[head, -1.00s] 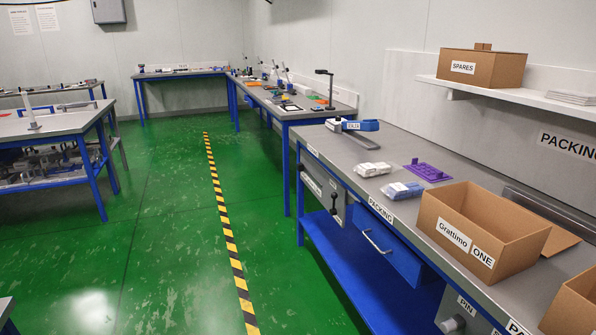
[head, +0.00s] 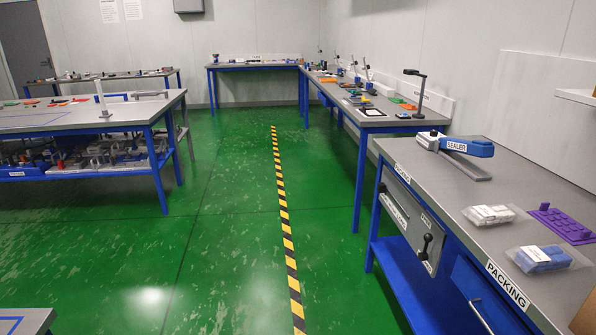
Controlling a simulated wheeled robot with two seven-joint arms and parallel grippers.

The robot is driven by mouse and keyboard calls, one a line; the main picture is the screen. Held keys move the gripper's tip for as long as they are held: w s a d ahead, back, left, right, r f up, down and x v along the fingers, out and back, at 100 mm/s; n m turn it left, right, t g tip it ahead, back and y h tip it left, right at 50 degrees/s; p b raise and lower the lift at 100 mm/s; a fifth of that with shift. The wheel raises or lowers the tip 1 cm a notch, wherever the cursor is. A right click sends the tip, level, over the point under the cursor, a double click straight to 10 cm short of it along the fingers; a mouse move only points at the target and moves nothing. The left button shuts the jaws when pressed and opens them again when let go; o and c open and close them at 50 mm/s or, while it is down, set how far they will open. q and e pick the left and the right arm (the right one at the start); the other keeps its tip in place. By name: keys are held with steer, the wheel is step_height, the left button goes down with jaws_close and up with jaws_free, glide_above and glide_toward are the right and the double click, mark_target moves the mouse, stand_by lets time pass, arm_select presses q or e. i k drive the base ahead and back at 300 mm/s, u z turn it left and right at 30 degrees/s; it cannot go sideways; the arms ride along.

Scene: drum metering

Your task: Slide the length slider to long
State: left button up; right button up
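No length slider can be made out in the head view. A grey panel (head: 411,226) with a black lever (head: 426,246) and a white label sits on the front of the packing bench (head: 455,185); the label's text is too small to read. Neither of my grippers is in view.
A blue-armed sealer (head: 455,143), bagged parts (head: 489,215) and a purple tray (head: 562,225) are on the packing bench at right. Further benches stand at left and back. The green floor (head: 232,220) with a striped line (head: 283,215) is clear.

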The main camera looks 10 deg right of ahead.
mark_target(381, 187)
steer(key=u, duration=0.05)
steer(key=i, duration=2.4)
steer(key=z, duration=1)
steer(key=i, duration=0.75)
